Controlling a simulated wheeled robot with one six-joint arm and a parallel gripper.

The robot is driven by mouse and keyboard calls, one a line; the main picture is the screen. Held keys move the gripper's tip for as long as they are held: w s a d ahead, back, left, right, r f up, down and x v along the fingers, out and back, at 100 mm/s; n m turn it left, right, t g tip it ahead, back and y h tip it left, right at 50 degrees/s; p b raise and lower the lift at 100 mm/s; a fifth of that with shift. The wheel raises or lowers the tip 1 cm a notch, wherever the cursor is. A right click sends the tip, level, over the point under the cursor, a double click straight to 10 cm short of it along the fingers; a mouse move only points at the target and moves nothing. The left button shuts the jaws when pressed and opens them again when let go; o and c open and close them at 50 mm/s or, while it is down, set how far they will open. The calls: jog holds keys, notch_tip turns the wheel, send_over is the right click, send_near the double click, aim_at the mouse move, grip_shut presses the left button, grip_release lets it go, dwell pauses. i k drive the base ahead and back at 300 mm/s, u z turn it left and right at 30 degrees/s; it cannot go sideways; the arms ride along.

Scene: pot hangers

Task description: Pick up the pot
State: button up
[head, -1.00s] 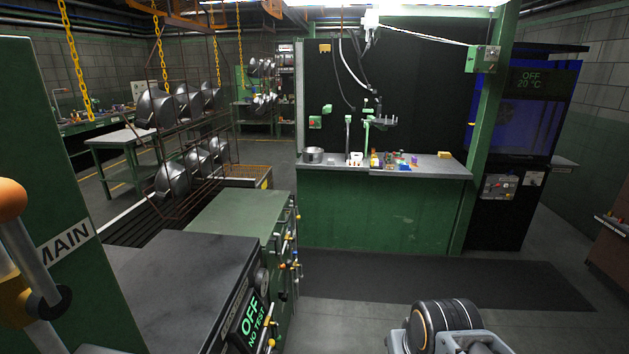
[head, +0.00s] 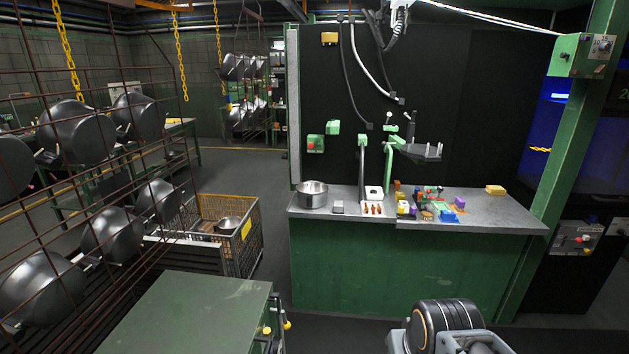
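A shiny metal pot (head: 312,194) stands upright on the left end of the grey workbench top (head: 335,209), ahead of me. Another metal pot (head: 227,225) sits in the wire crate left of the bench. Several dark pots (head: 78,132) hang in two rows on the rack at the left. Part of my arm shows at the bottom right, but my gripper's fingers are not in view.
Small colored parts (head: 440,203) lie along the middle of the bench top. A green cabinet (head: 190,315) stands low in front at the left. The wire crate (head: 250,240) stands between rack and bench. A green post (head: 572,150) rises at the right.

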aim_at(311, 195)
jog(key=i, duration=2.85)
jog(key=u, duration=1.35)
